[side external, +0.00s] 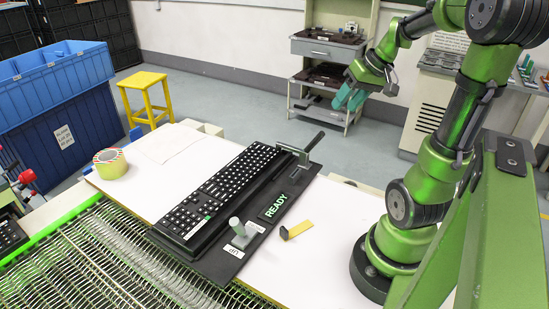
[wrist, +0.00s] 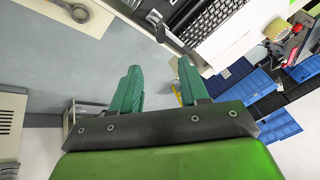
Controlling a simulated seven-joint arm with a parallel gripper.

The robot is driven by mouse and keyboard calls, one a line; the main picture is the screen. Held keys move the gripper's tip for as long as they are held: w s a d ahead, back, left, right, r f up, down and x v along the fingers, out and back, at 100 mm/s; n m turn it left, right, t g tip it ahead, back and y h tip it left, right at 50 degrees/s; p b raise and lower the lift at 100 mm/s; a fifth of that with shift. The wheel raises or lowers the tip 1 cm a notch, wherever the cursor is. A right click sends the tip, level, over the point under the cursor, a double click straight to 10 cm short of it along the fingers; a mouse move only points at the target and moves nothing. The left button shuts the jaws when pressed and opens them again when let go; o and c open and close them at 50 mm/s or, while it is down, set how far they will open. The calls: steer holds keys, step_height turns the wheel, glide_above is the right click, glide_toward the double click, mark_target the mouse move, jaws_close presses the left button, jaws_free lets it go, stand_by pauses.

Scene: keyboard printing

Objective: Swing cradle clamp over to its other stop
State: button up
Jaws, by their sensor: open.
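A black cradle (side external: 212,265) lies on the white tabletop in the side view, with a black keyboard (side external: 225,187) in it and a lit "READY" panel (side external: 273,207). At its far end is a grey metal clamp (side external: 297,153) whose black-handled lever (side external: 314,141) tilts up to the right. At its near end stands a grey post (side external: 238,227) on a labelled block. The keyboard also shows at the top of the wrist view (wrist: 187,14). My gripper (side external: 350,99) is open and empty, high beyond the cradle's far end; its teal fingers are spread in the wrist view (wrist: 160,65).
A tape roll (side external: 110,164) and paper (side external: 165,143) lie left of the keyboard. A wire conveyor (side external: 110,255) runs along the near edge. A yellow stool (side external: 146,98) and blue crates (side external: 60,95) stand left.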

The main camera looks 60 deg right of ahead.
mark_target(307, 151)
steer(key=shift+n, duration=0.3)
steer(key=x, duration=1.7)
steer(key=shift+a, duration=0.1)
steer(key=shift+s, duration=0.1)
jaws_close()
